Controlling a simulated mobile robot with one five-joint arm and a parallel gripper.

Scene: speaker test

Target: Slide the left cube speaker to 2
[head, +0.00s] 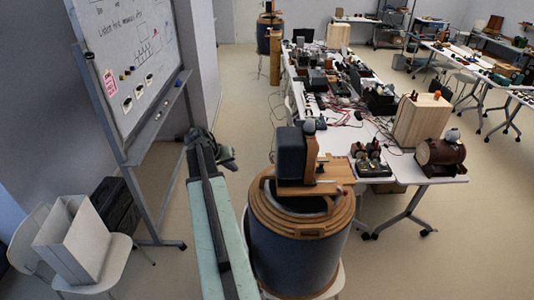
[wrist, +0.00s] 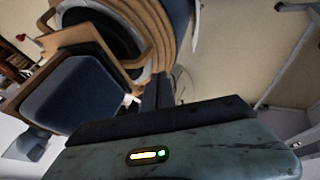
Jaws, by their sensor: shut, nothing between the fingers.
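A dark, box-shaped speaker (head: 291,155) stands on the wooden top of a large dark drum (head: 300,240). Brown wooden parts (head: 311,160) stand against its right side. In the wrist view a dark blue rounded box (wrist: 75,105), apparently the same speaker, shows at the left beside the drum's wooden rings (wrist: 150,35). I cannot make out a mark 2 or a second cube speaker on the drum. My gripper (head: 210,147) is shut and empty, left of the drum and apart from the speaker. Its dark fingers also show in the wrist view (wrist: 164,91).
A whiteboard (head: 130,50) on a wheeled stand is close at the left. A white chair (head: 100,265) holds a pale box (head: 75,240). A long cluttered table (head: 400,165) runs behind the drum. Open floor (head: 245,110) lies beyond my gripper.

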